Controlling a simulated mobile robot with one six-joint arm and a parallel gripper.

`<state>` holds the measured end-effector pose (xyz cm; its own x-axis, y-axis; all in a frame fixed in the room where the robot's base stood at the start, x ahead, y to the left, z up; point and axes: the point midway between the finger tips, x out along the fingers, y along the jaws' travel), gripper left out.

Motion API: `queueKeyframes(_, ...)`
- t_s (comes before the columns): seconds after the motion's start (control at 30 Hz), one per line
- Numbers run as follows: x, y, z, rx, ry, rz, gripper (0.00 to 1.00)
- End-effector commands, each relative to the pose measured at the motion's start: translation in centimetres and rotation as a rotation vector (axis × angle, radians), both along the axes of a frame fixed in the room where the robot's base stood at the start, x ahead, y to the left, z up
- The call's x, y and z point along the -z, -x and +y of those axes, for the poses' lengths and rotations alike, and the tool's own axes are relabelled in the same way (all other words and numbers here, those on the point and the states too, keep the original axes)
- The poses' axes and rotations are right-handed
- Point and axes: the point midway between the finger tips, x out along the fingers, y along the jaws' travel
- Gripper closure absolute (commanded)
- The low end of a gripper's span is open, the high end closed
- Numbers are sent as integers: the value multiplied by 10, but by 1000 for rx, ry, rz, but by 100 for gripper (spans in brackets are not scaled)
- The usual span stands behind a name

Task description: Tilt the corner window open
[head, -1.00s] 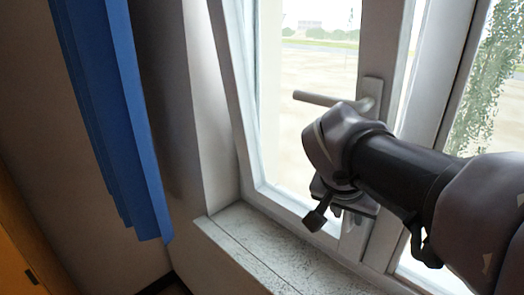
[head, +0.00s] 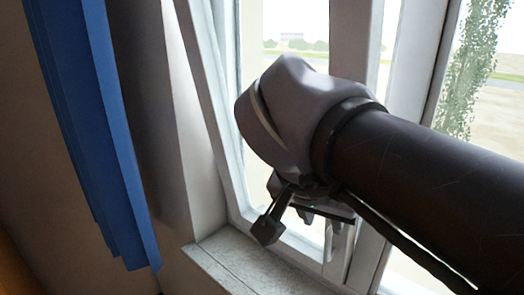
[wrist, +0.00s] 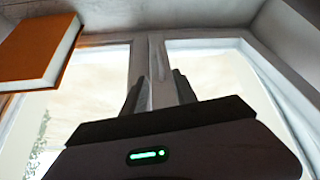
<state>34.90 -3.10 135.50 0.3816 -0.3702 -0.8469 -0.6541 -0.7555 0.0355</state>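The corner window has a white frame; its left sash (head: 215,140) shows in the head view, where my arm crosses it. The window also shows in the wrist view (wrist: 95,85), apparently upside down. The window handle is hidden behind my arm in the head view, and I cannot make it out in the wrist view. My gripper (head: 325,228) points down in front of the lower sash, above the sill. In the wrist view my gripper (wrist: 159,88) has its two fingers apart, with a pale upright frame bar behind the gap. I see nothing held.
A blue curtain (head: 90,140) hangs at the left. A speckled sill (head: 225,262) runs under the window. An orange book (wrist: 35,52) is at the upper left of the wrist view, by the window. Ivy (head: 475,65) shows through the right pane.

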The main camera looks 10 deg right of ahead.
Motion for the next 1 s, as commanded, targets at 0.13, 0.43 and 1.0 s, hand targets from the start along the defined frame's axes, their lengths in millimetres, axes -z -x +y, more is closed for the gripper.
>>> queueKeyframes(0.13,-18,6,6,-1,-4,-11,66)
queueKeyframes(0.43,-19,7,6,0,-5,-15,74)
queueKeyframes(1.0,159,81,50,-376,-281,54,100)
